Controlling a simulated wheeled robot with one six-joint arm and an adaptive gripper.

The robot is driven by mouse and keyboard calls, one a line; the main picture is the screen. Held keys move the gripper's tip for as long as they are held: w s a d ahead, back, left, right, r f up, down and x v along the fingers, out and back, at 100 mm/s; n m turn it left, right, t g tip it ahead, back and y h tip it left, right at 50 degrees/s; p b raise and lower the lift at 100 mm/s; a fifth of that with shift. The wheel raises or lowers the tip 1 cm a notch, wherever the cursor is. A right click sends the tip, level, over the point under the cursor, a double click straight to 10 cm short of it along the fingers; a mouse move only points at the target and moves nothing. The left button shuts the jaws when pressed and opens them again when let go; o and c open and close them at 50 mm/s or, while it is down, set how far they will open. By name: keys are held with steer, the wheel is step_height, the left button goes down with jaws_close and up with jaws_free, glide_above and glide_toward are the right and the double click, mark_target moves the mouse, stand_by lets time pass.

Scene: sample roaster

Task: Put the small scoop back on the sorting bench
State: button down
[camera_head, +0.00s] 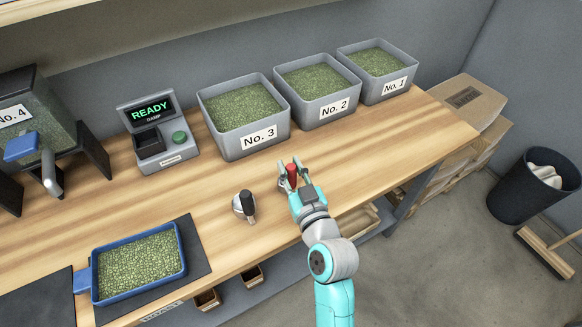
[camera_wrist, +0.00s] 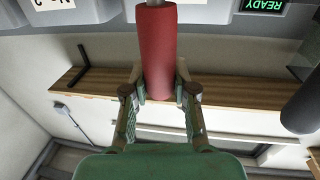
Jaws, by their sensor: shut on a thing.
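My gripper (camera_head: 292,181) is shut on an upright red handle (camera_head: 292,172), over the front part of the wooden bench (camera_head: 350,150). In the wrist view the red handle (camera_wrist: 160,50) stands between the two fingers (camera_wrist: 160,88). A bit of grey metal shows beside the fingers in the head view; the rest of the scoop is hidden by my gripper. I cannot tell whether it touches the bench. A second scoop with a black handle (camera_head: 247,202) and a grey metal bowl stands on the bench, left of my gripper. Its dark handle (camera_wrist: 303,105) also shows in the wrist view.
Bins No. 3 (camera_head: 243,146), No. 2 (camera_head: 317,116) and No. 1 (camera_head: 377,90) stand along the back. A scale (camera_head: 166,160) reads READY. A blue tray of green beans (camera_head: 96,262) lies at front left. Bare wood lies right of my gripper.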

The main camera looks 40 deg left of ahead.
steer(key=c, duration=0.9)
jaws_free()
steer(key=v, duration=1.2)
steer(key=shift+r, duration=0.1)
steer(key=shift+d, duration=0.1)
